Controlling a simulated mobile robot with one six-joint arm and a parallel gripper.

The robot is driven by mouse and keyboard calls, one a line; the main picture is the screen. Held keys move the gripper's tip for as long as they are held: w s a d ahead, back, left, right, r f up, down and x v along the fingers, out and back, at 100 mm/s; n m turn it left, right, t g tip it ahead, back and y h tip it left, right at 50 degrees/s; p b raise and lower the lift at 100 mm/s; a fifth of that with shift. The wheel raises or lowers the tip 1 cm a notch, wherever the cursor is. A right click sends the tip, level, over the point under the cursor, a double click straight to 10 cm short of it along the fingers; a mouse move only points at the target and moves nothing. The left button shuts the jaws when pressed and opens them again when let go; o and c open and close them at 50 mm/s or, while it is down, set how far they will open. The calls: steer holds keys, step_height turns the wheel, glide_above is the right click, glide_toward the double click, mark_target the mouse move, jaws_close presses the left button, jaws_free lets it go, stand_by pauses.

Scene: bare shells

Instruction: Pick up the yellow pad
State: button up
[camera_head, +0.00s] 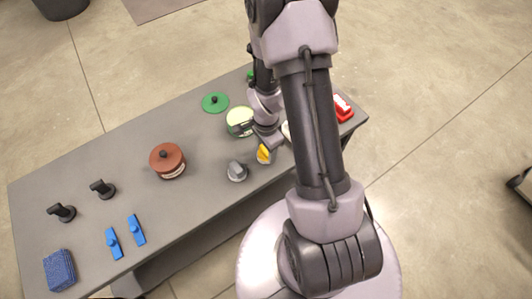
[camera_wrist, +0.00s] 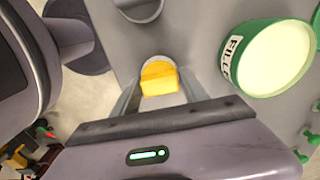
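The yellow pad (camera_head: 263,153) lies near the front edge of the grey table, just below my gripper (camera_head: 268,140) in the head view. In the wrist view the yellow pad (camera_wrist: 159,78) has a pale grey rounded rim around its far side. My gripper (camera_wrist: 160,88) is open, with one finger to the left of the pad and one to the right. A gap seems to show on each side. I cannot tell how far the fingertips are above the table.
A green-rimmed round container with a label (camera_wrist: 268,58) stands right of the pad. A grey knobbed piece (camera_head: 236,171) is left of it. A brown lidded pot (camera_head: 167,160), green lid (camera_head: 215,102) and blue pieces (camera_head: 113,243) stand farther left on the table (camera_head: 205,190). A red item (camera_head: 343,107) is at right.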

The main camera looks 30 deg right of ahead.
steer(key=c, duration=0.7)
steer(key=shift+r, duration=0.4)
steer(key=r+p, duration=0.2)
steer(key=r, duration=0.1)
steer(key=shift+s, duration=0.3)
steer(key=s+p, duration=0.3)
steer(key=s, duration=0.2)
steer(key=s+p, duration=0.4)
steer(key=s, duration=0.1)
steer(key=s+r+p, duration=0.1)
steer(key=s+p, duration=0.3)
steer(key=s, duration=0.1)
steer(key=shift+s+d+r, duration=0.1)
steer(key=shift+s+d, duration=0.1)
steer(key=shift+d, duration=0.15)
